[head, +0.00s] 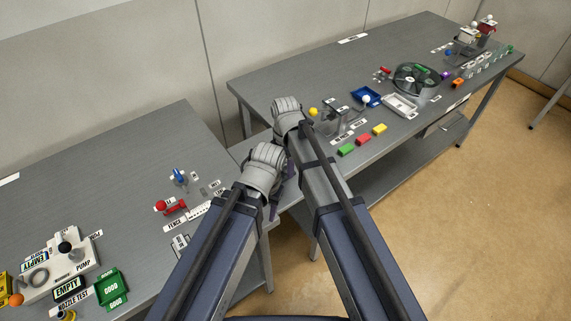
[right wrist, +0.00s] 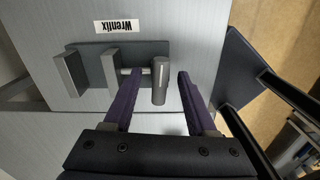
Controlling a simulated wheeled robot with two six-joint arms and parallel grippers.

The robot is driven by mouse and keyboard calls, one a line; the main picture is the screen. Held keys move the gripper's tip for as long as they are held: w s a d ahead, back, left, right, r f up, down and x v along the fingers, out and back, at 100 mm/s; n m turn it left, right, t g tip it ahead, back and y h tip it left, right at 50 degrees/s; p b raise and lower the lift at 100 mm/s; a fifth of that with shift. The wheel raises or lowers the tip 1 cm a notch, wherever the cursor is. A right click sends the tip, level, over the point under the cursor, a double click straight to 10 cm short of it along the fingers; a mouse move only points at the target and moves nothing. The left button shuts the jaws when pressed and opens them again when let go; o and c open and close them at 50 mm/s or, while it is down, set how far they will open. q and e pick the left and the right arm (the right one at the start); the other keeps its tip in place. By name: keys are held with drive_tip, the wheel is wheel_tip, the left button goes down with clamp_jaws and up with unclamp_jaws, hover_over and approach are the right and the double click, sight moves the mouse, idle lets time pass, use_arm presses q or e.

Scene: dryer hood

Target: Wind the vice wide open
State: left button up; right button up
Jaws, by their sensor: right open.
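The vice (right wrist: 110,68) shows in the right wrist view as a dark grey base with two upright grey jaws, a small gap apart. A thin screw runs from its right jaw to an upright grey handle bar (right wrist: 160,82). My right gripper (right wrist: 159,74) is open, with one purple finger on each side of the handle bar; I cannot tell whether either touches it. In the head view the vice is hidden behind my wrists, and my right gripper (head: 290,165) is partly covered. My left gripper (head: 273,211) hangs just left of it, its opening unclear.
A "Wrenfix" label (right wrist: 124,26) lies beside the vice, near the bench edge. Left of my arms are a red clamp (head: 168,207), a pump board (head: 62,268) and a green bin (head: 112,290). Coloured blocks (head: 362,139) and a white tray (head: 400,106) lie to the right.

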drive_tip(key=shift+r+p, duration=3.05)
drive_tip(key=s+d+m, duration=0.5)
drive_tip(key=d+m, duration=0.4)
drive_tip(key=m, duration=0.3)
drive_tip(key=s+d+m, duration=0.6)
drive_tip(key=d+m, duration=0.2)
drive_tip(key=m, duration=0.4)
drive_tip(key=s+a+n+h, duration=0.1)
drive_tip(key=s+a+n, duration=0.2)
drive_tip(key=a, duration=0.8)
drive_tip(key=s, duration=0.2)
drive_tip(key=shift+s+n, duration=0.3)
drive_tip(key=shift+n, duration=0.1)
